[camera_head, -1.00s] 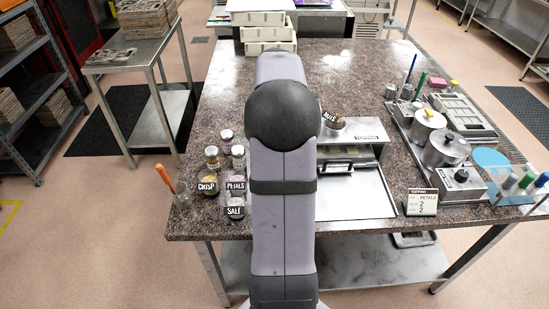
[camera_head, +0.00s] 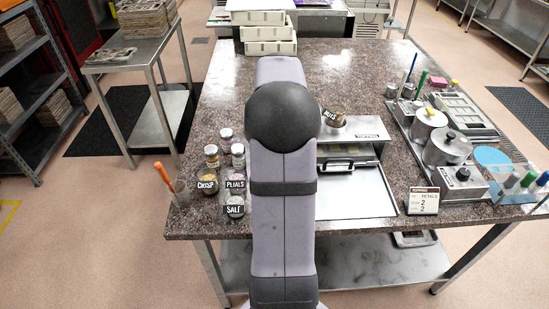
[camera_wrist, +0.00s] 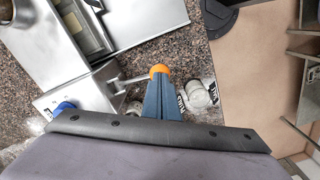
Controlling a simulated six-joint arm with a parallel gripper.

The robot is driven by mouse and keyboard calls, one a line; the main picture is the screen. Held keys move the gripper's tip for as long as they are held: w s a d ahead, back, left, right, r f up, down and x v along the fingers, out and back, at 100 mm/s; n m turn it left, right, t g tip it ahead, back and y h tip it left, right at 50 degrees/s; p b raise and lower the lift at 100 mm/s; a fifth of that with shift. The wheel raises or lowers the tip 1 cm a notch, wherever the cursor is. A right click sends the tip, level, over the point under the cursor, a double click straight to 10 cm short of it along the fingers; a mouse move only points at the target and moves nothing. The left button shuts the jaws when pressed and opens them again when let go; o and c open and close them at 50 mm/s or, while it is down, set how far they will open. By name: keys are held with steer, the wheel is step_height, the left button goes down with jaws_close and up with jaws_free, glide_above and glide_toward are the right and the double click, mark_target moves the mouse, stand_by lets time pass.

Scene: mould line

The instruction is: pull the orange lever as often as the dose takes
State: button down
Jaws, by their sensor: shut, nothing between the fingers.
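In the wrist view the orange lever knob (camera_wrist: 159,71) sits at the end of a metal rod (camera_wrist: 136,78) from the silver topping dispenser (camera_wrist: 80,87). My gripper (camera_wrist: 161,80) is shut and empty, its blue fingertips right at the knob; I cannot tell whether they touch it. In the head view the dispenser (camera_head: 367,135) stands on the granite table with a nuts jar (camera_head: 333,118) on top. My arm hides the lever and gripper there. A small topping card (camera_head: 423,201) seems to read petals, with a 2 on each of two lines.
Labelled jars of crisp (camera_head: 207,187), petals (camera_head: 236,184) and salt (camera_head: 234,209) stand at the left front. Metal pots (camera_head: 447,146) and a control box (camera_head: 462,182) fill the right side.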

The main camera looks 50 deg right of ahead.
steer(key=shift+s+a+f+b, duration=0.1)
steer(key=shift+f+b, duration=1.05)
steer(key=shift+f, duration=1.2)
steer(key=shift+f+b, duration=0.5)
steer(key=shift+f, duration=0.5)
steer(key=shift+r, duration=0.15)
step_height(320, 180, up, 13)
steer(key=p, duration=1.2)
